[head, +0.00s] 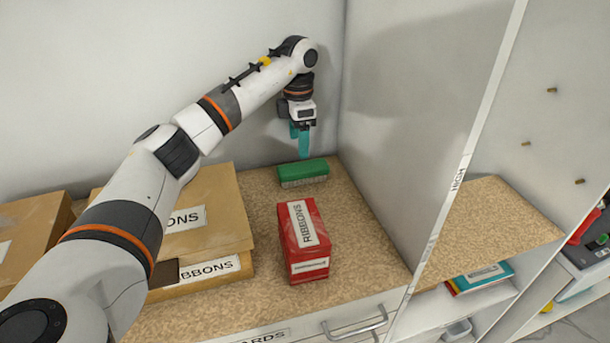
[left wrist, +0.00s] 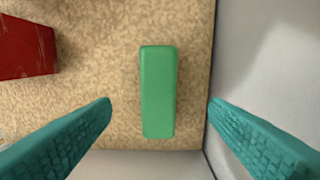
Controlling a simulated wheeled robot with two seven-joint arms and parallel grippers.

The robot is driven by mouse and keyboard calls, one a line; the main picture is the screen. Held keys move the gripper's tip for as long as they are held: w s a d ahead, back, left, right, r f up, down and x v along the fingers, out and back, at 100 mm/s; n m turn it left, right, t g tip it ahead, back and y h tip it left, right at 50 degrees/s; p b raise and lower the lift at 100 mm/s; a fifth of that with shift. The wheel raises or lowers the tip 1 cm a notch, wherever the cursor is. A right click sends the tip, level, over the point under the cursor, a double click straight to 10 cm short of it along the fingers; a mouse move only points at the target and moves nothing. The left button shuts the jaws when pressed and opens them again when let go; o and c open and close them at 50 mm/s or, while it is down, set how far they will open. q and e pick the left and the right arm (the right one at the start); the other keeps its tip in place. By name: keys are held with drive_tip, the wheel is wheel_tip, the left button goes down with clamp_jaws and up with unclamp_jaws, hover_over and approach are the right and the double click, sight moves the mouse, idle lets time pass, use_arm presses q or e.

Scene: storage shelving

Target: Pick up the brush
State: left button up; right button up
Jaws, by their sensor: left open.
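The green brush (head: 303,172) lies on the tan shelf board near its back corner, with bristles showing along its front side in the head view. In the left wrist view the brush (left wrist: 158,92) is seen from above, its long side running up the picture. My left gripper (head: 301,145) points down above the brush in the head view. Its two teal fingers stand apart on either side of the brush in the left wrist view (left wrist: 160,108). It is open and empty. My right gripper is in neither view.
A red ribbons box (head: 290,238) stands in front of the brush. Brown ribbons boxes (head: 205,220) are stacked at the left. A grey divider wall (head: 410,110) rises to the right of the brush, and a white wall (head: 90,80) stands behind. Bare board (head: 352,230) lies right of the red box.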

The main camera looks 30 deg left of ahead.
sight(301, 166)
use_arm(q)
wheel_tip(301, 166, down, 3)
drive_tip(key=shift+w+f, duration=0.1)
drive_tip(key=shift+f, duration=0.1)
drive_tip(key=f, duration=0.1)
drive_tip(key=f+p, duration=0.1)
drive_tip(key=f, duration=0.2)
drive_tip(key=shift+d+f+p, duration=0.25)
drive_tip(key=shift+f+p, duration=0.15)
drive_tip(key=shift+f, duration=0.3)
drive_tip(key=c, duration=1.1)
drive_tip(key=shift+r, duration=0.1)
wheel_tip(301, 166, up, 9)
drive_tip(key=shift+w+r+b, duration=0.1)
drive_tip(key=shift+b, duration=0.7)
drive_tip(key=shift+r, duration=0.35)
